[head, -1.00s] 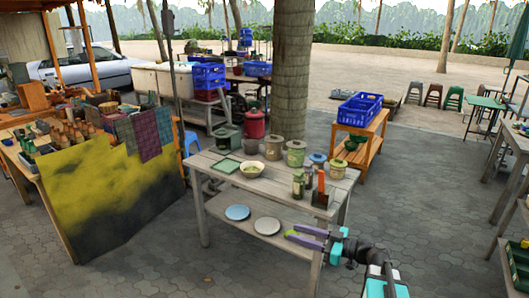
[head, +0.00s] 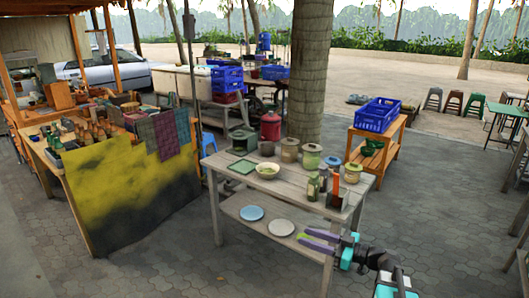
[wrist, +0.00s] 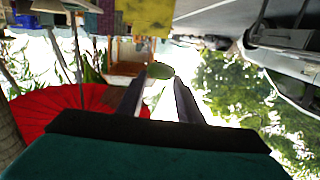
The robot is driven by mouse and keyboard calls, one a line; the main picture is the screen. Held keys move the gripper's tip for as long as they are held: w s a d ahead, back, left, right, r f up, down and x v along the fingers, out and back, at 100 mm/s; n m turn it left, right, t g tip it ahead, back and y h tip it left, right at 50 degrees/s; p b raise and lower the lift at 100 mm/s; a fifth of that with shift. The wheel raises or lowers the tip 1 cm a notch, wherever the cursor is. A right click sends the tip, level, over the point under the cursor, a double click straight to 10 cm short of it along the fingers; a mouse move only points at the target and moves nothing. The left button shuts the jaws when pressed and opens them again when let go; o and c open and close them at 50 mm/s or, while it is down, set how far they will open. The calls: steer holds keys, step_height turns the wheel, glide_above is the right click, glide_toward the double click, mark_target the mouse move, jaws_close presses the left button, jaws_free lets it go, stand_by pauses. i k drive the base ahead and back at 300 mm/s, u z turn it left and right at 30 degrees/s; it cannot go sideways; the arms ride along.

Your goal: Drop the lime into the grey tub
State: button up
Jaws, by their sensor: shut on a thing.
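My gripper (head: 316,242) is low at the right of the wooden table (head: 212,182), in front of its lower shelf in the head view. In the wrist view its two fingers (wrist: 160,80) are shut on the green lime (wrist: 159,71), held between the tips. No tub is plainly grey; a small greyish pot (head: 266,149) and a dark grey-green container (head: 241,143) stand on the tabletop, and I cannot tell which is the tub.
The tabletop also holds a bowl (head: 267,171), a green board (head: 242,166), bottles (head: 313,187) and several lidded pots. Plates (head: 281,228) lie on the lower shelf. A stall with a yellow cloth (head: 130,195) stands left. Paved floor is free in front and at right.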

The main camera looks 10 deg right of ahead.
mark_target(270, 153)
steer(key=u, duration=0.05)
steer(key=i, duration=0.85)
steer(key=z, duration=0.05)
